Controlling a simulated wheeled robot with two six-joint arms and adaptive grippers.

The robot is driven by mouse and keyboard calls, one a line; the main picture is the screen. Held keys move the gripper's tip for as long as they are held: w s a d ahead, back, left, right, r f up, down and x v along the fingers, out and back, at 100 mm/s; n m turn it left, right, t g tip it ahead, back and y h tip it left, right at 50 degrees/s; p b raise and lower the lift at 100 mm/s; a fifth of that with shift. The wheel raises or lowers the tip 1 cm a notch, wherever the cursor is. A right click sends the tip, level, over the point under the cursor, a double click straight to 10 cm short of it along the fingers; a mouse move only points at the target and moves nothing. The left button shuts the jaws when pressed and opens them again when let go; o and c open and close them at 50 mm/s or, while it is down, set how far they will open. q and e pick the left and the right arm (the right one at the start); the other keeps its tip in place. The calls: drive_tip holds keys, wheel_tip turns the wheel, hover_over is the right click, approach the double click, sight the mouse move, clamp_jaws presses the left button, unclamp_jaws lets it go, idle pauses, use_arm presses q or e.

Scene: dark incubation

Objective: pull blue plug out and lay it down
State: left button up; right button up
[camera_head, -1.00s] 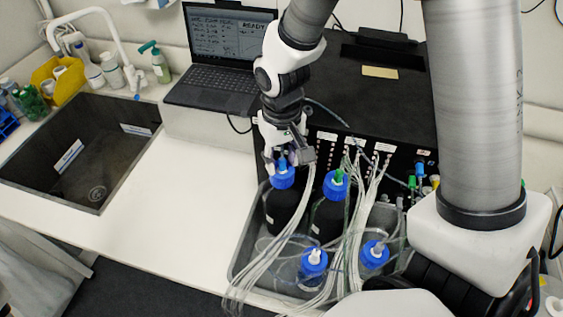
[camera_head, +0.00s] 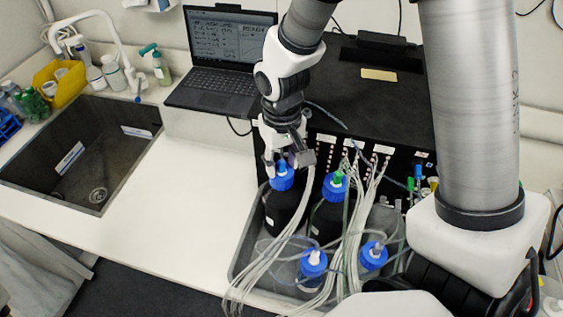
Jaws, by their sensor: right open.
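The blue plug (camera_head: 282,164) sits on top of the blue cap (camera_head: 281,180) of a dark bottle (camera_head: 283,207) at the back left of the tray. My right gripper (camera_head: 282,163) comes down from above and is open, with its fingers around or just beside the plug. The fingers partly hide the plug, and I cannot tell whether they touch it. My left gripper is not in view.
A second dark bottle with a green plug (camera_head: 337,177) stands to the right. Two blue-capped bottles (camera_head: 313,262) stand in front in the grey tray (camera_head: 240,268). Bundled clear tubes (camera_head: 286,255) run close by. The white counter (camera_head: 185,205) is bare on the left.

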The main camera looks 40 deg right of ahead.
drive_tip(key=shift+p, duration=0.3)
idle(0.4)
clamp_jaws()
drive_tip(key=shift+r+p, duration=0.65)
drive_tip(key=shift+r, duration=2.35)
